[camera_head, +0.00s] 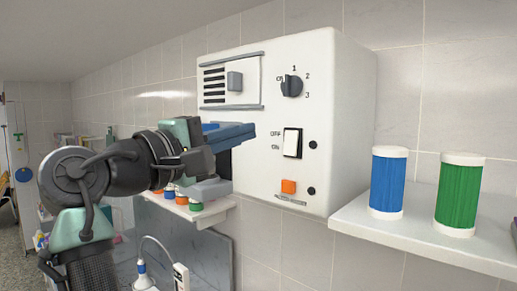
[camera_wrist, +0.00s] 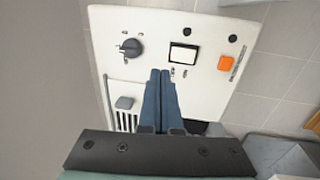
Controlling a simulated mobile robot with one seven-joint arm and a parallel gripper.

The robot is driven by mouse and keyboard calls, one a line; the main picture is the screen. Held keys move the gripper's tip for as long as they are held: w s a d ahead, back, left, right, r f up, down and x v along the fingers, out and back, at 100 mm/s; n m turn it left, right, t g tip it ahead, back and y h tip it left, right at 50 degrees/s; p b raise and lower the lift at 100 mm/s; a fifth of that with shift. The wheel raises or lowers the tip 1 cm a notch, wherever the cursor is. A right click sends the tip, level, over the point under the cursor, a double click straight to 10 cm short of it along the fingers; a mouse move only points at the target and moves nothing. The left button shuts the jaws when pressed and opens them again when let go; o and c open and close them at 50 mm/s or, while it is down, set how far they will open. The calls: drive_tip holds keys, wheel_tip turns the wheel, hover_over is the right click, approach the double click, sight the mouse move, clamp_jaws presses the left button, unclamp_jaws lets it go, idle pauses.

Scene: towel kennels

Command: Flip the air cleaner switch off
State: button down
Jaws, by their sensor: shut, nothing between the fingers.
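The air cleaner (camera_head: 345,110) is a white box on the tiled wall. Its switch (camera_head: 291,144) is a white rocker in a black frame, with OFF printed beside its upper part and ON beside its lower part. I cannot tell which way the rocker is tipped. The switch also shows in the wrist view (camera_wrist: 183,54), just ahead and right of the fingertips. My gripper (camera_head: 252,130) is shut and empty, its blue fingers in front of the panel, left of the switch and apart from it. The gripper also shows in the wrist view (camera_wrist: 160,72). It hides part of the panel's lower left.
A dark knob (camera_head: 291,86) and a vent with a grey slider (camera_head: 234,81) are above; an orange button (camera_head: 288,186) is below. A right shelf (camera_head: 430,235) holds a blue cylinder (camera_head: 388,184) and a green cylinder (camera_head: 459,196). Coloured caps stand on a lower left shelf (camera_head: 208,216).

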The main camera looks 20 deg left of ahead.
drive_tip(key=s+d+f+m+t+y+b, duration=0.25)
drive_tip(key=d+m+y, duration=0.3)
drive_tip(key=d, duration=0.35)
drive_tip(key=s+d+r+m+t+y+b, duration=0.1)
drive_tip(key=s+d+r+m+t, duration=0.1)
drive_tip(key=s+d+m+t, duration=0.4)
drive_tip(key=s+d+m, duration=0.2)
drive_tip(key=s+d, duration=0.3)
drive_tip(key=s, duration=0.2)
drive_tip(key=shift+s+d, duration=0.25)
